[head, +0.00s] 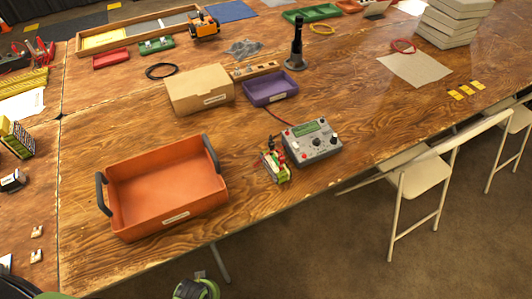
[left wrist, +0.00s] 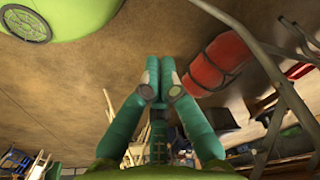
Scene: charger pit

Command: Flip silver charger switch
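The silver charger (head: 312,141) sits on the wooden table near its front edge in the head view. It is a grey box with a small green display, knobs and red parts on its face. Its switch is too small to tell apart. A small device with red and green parts (head: 274,164) stands against its left side. My left gripper (left wrist: 160,72) shows in the left wrist view with its teal fingers together and nothing between them. It is over the floor, away from the charger.
An orange tray with dark handles (head: 165,216) stands left of the charger. A cardboard box (head: 200,92), a purple bin (head: 270,90) and a black upright tool (head: 296,46) are behind it. Bare table lies right of the charger. Folding chairs (head: 420,181) stand along the front edge.

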